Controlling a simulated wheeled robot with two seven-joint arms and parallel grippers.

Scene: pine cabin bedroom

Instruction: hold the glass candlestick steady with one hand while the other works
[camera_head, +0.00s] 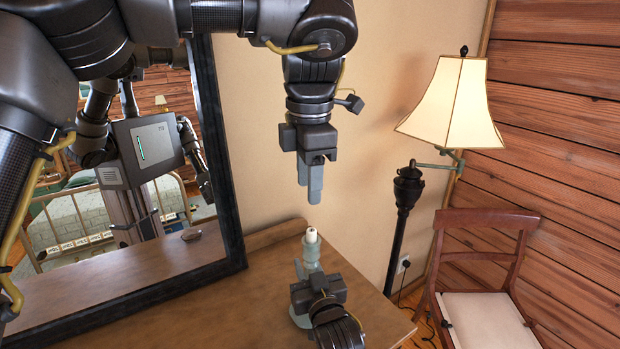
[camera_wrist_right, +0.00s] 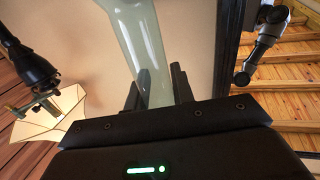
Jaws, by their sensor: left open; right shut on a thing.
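The glass candlestick (camera_head: 310,254) stands on the wooden dresser top, with a short pale candle (camera_head: 311,235) at its top. My right gripper (camera_head: 309,276) is shut on the candlestick's stem from the front and hides part of it; the round base shows below. In the right wrist view the pale, see-through stem (camera_wrist_right: 143,45) rises between the dark fingers (camera_wrist_right: 157,88). My left gripper (camera_head: 309,190) hangs above the candle, fingers pointing down, open and empty, clear of the candle.
A dark-framed mirror (camera_head: 225,165) stands on the dresser (camera_head: 265,285) at left and reflects my body. A floor lamp (camera_head: 455,105) and a wooden chair (camera_head: 485,255) stand right of the dresser. The dresser's right edge is close to the candlestick.

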